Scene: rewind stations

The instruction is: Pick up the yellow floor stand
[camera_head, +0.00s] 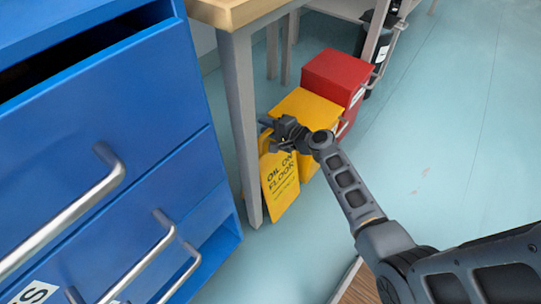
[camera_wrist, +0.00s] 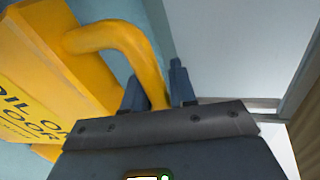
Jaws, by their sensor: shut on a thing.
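The yellow floor stand (camera_head: 279,186) has dark lettering reading "OIL ON FLOOR". In the head view it is upright beside the table leg, in front of a yellow box. My gripper (camera_head: 284,131) is at its top. In the wrist view the stand's panel (camera_wrist: 38,75) fills the left side, and its curved yellow handle (camera_wrist: 125,40) runs down between the two dark fingers of my gripper (camera_wrist: 158,85). The fingers are shut on the handle. The lower end of the handle is hidden behind the gripper body. I cannot tell whether the stand's base touches the floor.
A blue drawer cabinet (camera_head: 150,95) with metal handles stands at the left. A grey table leg (camera_head: 241,120) under a wooden top (camera_head: 236,10) is just left of the stand. A yellow box (camera_head: 312,108) and a red box (camera_head: 338,72) are behind. Floor at the right is clear.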

